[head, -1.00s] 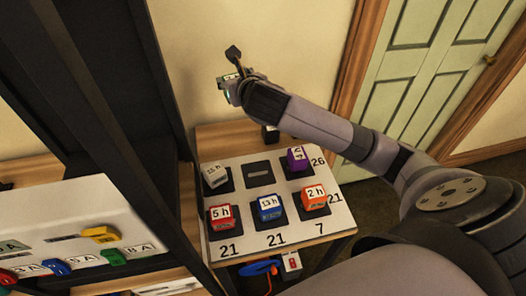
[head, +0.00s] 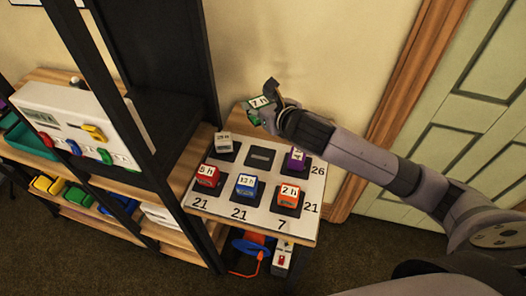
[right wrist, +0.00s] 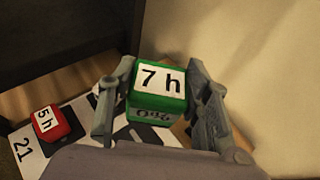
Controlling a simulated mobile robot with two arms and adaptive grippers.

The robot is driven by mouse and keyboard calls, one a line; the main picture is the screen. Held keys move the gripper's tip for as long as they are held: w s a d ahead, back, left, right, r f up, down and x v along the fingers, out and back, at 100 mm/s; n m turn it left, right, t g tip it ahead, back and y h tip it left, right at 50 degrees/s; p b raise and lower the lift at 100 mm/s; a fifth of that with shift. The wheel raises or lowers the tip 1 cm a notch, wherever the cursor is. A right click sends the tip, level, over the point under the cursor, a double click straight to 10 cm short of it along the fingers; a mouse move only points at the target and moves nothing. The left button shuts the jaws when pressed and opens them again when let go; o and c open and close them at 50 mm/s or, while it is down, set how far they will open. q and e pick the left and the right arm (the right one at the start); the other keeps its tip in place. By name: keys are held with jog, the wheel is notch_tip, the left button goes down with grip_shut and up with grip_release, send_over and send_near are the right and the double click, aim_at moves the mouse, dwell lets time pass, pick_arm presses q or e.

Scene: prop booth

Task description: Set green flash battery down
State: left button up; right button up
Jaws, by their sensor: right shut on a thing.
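The green flash battery (head: 256,105) is a green block with a white "7 h" label. My right gripper (head: 264,106) is shut on it and holds it in the air above the back of the charging board (head: 225,207). In the right wrist view the battery (right wrist: 159,92) sits between the two fingers, with its "7 h" face up and a front marking that I cannot read surely. On the board, one dark pad (head: 260,158) in the middle of the back row is empty. My left gripper does not show.
The board also holds a white battery (head: 223,143), a purple one (head: 296,160), a red one (head: 207,176), a blue one (head: 246,185) and an orange one (head: 288,195). A black shelf post (head: 153,165) stands left of the board. The wall is close behind.

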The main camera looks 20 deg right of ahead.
notch_tip(320, 180, down, 5)
jog(key=shift+w+a+f, duration=0.1)
notch_tip(320, 180, down, 8)
notch_tip(320, 180, down, 4)
jog(key=shift+r, duration=0.25)
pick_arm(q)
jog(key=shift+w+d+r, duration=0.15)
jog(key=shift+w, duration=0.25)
pick_arm(e)
jog(key=shift+f, duration=0.15)
jog(key=shift+f, duration=0.15)
jog(key=o, duration=1.5)
jog(key=shift+c, duration=0.2)
